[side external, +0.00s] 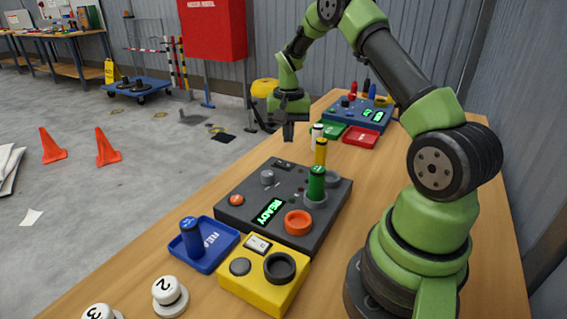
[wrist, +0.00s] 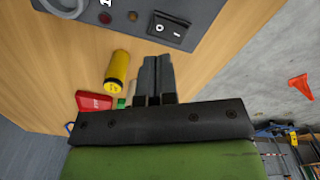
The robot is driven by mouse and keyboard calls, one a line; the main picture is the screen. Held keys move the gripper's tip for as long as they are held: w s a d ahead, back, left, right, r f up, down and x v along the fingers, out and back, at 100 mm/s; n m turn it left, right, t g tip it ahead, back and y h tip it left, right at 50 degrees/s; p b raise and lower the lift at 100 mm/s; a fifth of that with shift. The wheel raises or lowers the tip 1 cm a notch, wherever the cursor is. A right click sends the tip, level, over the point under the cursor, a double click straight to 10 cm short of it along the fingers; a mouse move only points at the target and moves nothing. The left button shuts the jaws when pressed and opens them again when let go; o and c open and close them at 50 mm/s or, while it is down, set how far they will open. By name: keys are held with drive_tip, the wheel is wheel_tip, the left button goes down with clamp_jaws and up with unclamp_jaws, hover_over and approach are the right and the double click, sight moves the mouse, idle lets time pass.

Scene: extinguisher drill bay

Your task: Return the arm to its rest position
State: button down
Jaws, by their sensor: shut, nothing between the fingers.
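My green and black arm reaches from its base at the right of the table. My gripper (side external: 288,131) points down, shut and empty, above the table near its left edge, beyond the dark grey console (side external: 240,190). In the wrist view my gripper's fingers (wrist: 160,62) are together with nothing between them. A yellow cylinder (side external: 320,153) stands near the console's far edge, apart from the gripper; it also shows in the wrist view (wrist: 118,68). A green cylinder (side external: 316,183) stands upright on the console, whose screen is lit "READY".
A blue console (side external: 343,112), a red tray (side external: 361,138) and a green tray (side external: 331,132) lie farther back. In front are a blue tray (side external: 218,258) holding a blue cylinder (side external: 191,236), a yellow box (side external: 250,289) and white knobs. A wall stands close on the right.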

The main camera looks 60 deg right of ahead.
drive_tip(key=s+a+r+n+t, duration=0.3)
drive_tip(key=a+r, duration=1)
drive_tip(key=r, duration=0.3)
drive_tip(key=s+a+r+n+t+y, duration=0.1)
drive_tip(key=s+a+r+n+t, duration=0.1)
drive_tip(key=s+a, duration=0.3)
drive_tip(key=s+a+r+n+t+y, duration=0.1)
drive_tip(key=s+a, duration=0.4)
drive_tip(key=s, duration=0.5)
drive_tip(key=shift+a+r+n+t, duration=0.4)
drive_tip(key=shift+n+t, duration=0.2)
drive_tip(key=shift+n, duration=0.4)
